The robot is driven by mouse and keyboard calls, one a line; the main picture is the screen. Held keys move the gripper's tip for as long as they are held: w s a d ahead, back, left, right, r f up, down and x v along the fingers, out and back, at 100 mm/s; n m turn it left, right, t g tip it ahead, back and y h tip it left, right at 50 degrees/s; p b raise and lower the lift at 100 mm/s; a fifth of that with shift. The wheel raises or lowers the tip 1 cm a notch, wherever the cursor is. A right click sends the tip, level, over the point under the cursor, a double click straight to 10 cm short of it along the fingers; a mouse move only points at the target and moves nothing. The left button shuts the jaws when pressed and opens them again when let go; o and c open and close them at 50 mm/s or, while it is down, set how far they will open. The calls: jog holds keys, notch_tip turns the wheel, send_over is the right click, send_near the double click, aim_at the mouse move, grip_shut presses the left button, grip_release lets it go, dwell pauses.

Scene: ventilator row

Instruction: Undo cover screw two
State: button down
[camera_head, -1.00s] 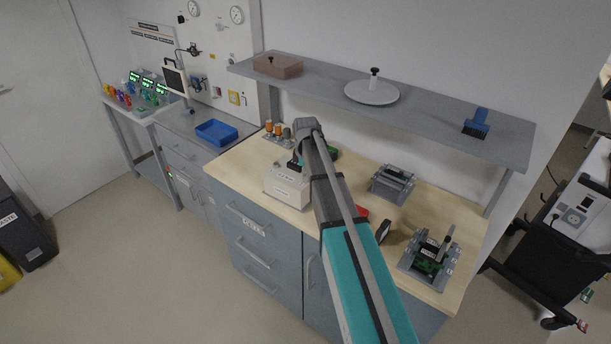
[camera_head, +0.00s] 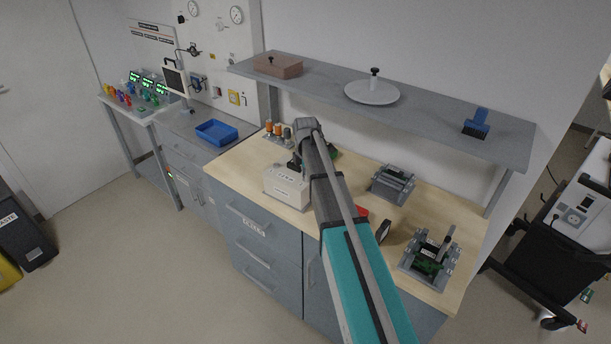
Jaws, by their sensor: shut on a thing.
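A pale ventilator box (camera_head: 285,189) stands on the wooden bench, left of my arm. My gripper (camera_head: 295,163) is a small dark shape at the back of the box's top, partly hidden by my own wrist. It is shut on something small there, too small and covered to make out. The cover screws cannot be told apart at this size, so I cannot tell which one is at my gripper.
Several orange and grey cylinders (camera_head: 277,130) stand behind the box. A grey fixture (camera_head: 393,184), a red thing (camera_head: 361,211) and a green board in a holder (camera_head: 429,260) are to the right. A shelf (camera_head: 440,107) overhangs the back. The blue tray (camera_head: 216,132) is left.

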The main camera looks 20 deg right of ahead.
jog(key=c, duration=0.5)
grip_release()
jog(key=shift+m, duration=0.5)
